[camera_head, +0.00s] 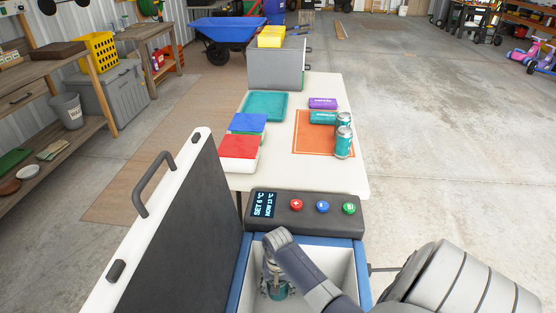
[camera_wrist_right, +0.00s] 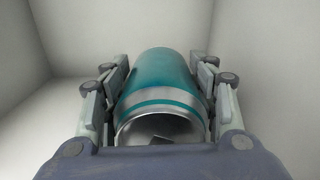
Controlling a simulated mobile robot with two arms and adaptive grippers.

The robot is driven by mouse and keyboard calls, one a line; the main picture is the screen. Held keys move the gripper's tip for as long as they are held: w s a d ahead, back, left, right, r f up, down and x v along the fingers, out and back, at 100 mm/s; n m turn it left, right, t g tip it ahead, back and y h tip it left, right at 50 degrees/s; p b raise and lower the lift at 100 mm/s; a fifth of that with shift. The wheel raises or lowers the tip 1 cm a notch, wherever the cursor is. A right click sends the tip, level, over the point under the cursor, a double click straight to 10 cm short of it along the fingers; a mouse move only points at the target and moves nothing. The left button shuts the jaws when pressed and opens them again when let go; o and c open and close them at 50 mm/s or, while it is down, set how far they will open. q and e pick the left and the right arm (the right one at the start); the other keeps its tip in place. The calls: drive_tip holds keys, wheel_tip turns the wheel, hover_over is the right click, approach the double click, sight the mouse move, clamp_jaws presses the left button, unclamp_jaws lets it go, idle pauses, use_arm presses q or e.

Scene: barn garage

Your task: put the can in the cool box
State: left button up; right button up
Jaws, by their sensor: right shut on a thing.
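The cool box (camera_head: 340,257) stands open at the bottom of the head view, blue outside with a pale interior. Its dark-lined lid (camera_head: 185,235) is raised on the left. My right gripper (camera_head: 273,283) reaches down inside the box, shut on a teal and silver can (camera_head: 278,293). In the right wrist view the can (camera_wrist_right: 160,85) lies between both fingers of the gripper (camera_wrist_right: 162,100), with pale box walls around it. Whether the can touches the box floor is hard to tell. My left gripper is not in view.
A white table (camera_head: 275,157) behind the box holds two more teal cans (camera_head: 343,142) on an orange mat (camera_head: 310,140), a teal tray (camera_head: 266,106), blue and red-lidded containers (camera_head: 238,146), and purple and teal packs (camera_head: 323,103). A control panel (camera_head: 305,210) lines the box's far edge.

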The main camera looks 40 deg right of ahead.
sight(278, 297)
drive_tip(key=shift+f+b, duration=0.7)
drive_tip(key=shift+f, duration=2.6)
drive_tip(key=shift+f, duration=0.15)
drive_tip(key=o, duration=1.4)
wheel_tip(278, 297, up, 12)
drive_tip(key=p, duration=0.3)
